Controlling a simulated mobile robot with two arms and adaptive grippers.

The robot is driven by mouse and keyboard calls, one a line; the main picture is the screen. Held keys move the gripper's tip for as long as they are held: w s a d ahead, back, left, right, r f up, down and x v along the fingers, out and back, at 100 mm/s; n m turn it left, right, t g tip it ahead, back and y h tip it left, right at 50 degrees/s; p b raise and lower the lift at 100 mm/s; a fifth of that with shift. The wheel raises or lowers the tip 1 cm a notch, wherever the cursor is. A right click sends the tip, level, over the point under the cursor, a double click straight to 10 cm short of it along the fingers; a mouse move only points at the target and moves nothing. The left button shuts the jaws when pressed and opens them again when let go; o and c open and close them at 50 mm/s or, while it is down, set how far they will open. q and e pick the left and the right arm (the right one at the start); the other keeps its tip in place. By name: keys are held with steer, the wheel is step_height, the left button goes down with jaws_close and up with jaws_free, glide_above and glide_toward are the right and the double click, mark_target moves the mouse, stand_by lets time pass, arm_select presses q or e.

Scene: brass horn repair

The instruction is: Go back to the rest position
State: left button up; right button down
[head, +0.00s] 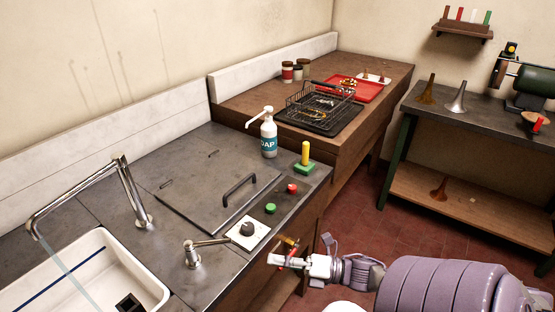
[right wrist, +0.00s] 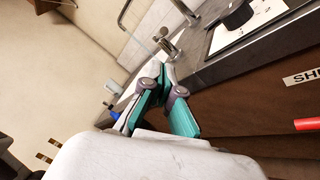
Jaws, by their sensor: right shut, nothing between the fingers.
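My right gripper (head: 274,260) is in front of the counter's front edge, low at the bottom middle of the head view. In the right wrist view its teal and grey fingers (right wrist: 166,72) meet at the tips, and nothing is between them. Its purple-grey arm comes in from the lower right. My left gripper is in neither view.
Beside the gripper is the grey counter (head: 215,150) with a white knob panel (head: 247,231), a green button (head: 270,208), a soap bottle (head: 268,138) and a sink (head: 90,262). A wire basket (head: 318,103) stands farther back. Red floor (head: 375,230) is open on the right.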

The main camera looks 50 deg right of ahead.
stand_by(0.5)
steer(key=s+d+f+m+g+h, duration=0.2)
steer(key=s+f+m+h, duration=0.15)
steer(key=f+m, duration=0.45)
steer(key=s+d+f+m+g+h, duration=0.1)
steer(key=s+f+m+h, duration=0.2)
steer(key=f, duration=0.9)
steer(key=s+d+f+m+g+h, duration=0.15)
steer(key=f+m+h, duration=0.35)
steer(key=f, duration=0.5)
steer(key=s+a+f+m+g, duration=0.5)
steer(key=s+a+f+m, duration=0.1)
steer(key=s+f, duration=0.3)
steer(key=s+a+f+m+g, duration=0.5)
steer(key=s+a+f, duration=0.3)
steer(key=s, duration=0.4)
steer(key=shift+a+f+m, duration=0.4)
steer(key=shift+a, duration=0.3)
